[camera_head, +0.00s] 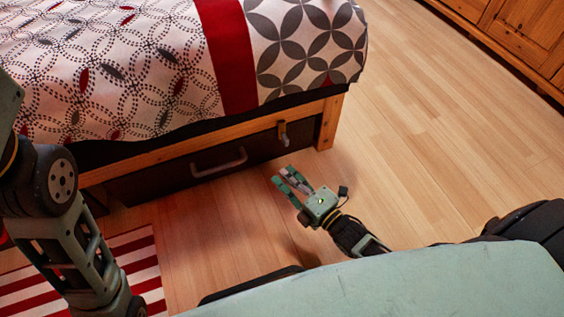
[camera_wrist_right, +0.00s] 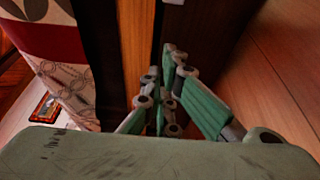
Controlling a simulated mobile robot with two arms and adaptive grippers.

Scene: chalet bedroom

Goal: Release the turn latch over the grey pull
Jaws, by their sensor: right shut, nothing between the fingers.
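The turn latch (camera_head: 283,133) is a small piece on the bed's wooden rail, near the right end. It hangs downward across the top edge of the dark drawer (camera_head: 150,181). The grey pull (camera_head: 219,162) is a bar handle on the drawer front, lower and to the left of the latch. My right gripper (camera_head: 282,174) is shut and empty, in front of the drawer and below the latch in the picture, apart from it. Its fingers (camera_wrist_right: 168,60) show in the wrist view before the rail and dark panel; I cannot make out the latch there. My left gripper is out of view.
The bed (camera_head: 130,65) with a patterned cover stands above the drawer. A wooden bed leg (camera_head: 328,122) is just right of the latch. A red-and-white striped rug (camera_head: 136,254) lies at lower left. The wooden floor (camera_head: 430,130) to the right is clear up to a wooden cabinet (camera_head: 520,38).

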